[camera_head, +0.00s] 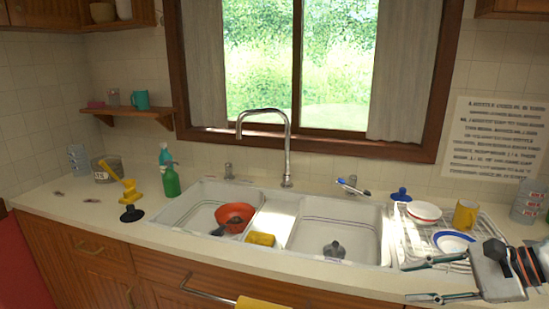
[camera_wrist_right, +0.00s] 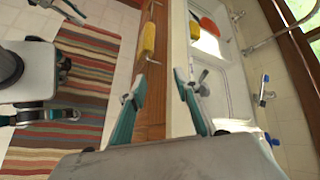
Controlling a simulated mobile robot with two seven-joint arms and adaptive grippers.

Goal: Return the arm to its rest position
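My right gripper (camera_head: 410,282) is at the lower right of the head view, in front of the counter edge and near the dish rack. Its two fingers are spread apart with nothing between them. In the right wrist view (camera_wrist_right: 161,84) the fingers are also open and empty, over the counter's front edge and the sink. My left gripper is outside the head view. In the right wrist view, what looks like my left gripper (camera_wrist_right: 79,66) is at the left, above the striped rug, with its fingers apart and nothing visible between them.
The dish rack (camera_head: 412,246) holds plates and a yellow mug (camera_head: 465,215). The striped rug (camera_wrist_right: 95,60) on the floor looks clear.

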